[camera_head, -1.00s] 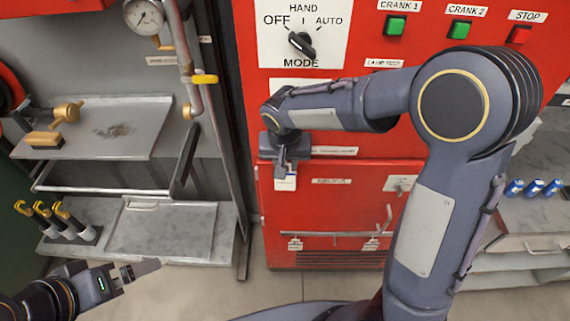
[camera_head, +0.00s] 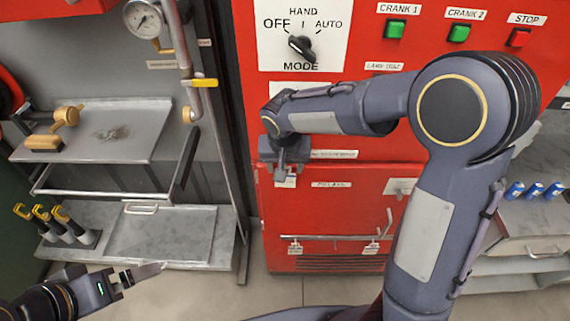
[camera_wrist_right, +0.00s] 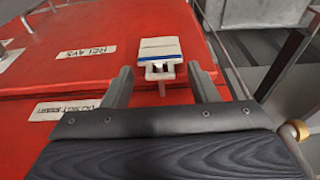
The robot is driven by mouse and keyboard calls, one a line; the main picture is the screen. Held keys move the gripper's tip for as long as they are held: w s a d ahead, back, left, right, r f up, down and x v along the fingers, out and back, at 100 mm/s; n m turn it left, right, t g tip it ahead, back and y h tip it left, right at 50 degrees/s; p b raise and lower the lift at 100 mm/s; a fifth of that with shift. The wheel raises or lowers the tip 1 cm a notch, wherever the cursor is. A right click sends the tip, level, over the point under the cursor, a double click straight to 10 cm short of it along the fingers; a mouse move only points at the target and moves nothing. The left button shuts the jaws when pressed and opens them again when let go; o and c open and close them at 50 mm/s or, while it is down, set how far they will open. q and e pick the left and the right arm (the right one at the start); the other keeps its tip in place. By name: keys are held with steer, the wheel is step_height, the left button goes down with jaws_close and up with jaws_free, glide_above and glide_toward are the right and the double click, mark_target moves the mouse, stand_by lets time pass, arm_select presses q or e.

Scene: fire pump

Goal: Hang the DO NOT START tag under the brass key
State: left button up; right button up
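A small white tag with a blue stripe (camera_wrist_right: 160,48) is in the right wrist view, against the red cabinet front, with a pale clip-like part at its near end. Its lettering is not legible. My right gripper (camera_wrist_right: 161,88) is open, its two fingers on either side of that near end with visible gaps. In the head view, my right gripper (camera_head: 284,172) is low in front of the red panel, and part of the white tag (camera_head: 285,182) shows below it. No brass key can be made out. My left gripper (camera_head: 150,270) is at lower left, away from the panel; its finger gap is unclear.
The red cabinet (camera_head: 345,215) has a mode switch (camera_head: 301,47), buttons above and a horizontal rail (camera_head: 335,237) below. Blue cans (camera_head: 535,190) are at right.

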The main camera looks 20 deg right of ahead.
steer(key=v, duration=0.7)
steer(key=shift+r+b, duration=0.4)
steer(key=shift+s, duration=0.15)
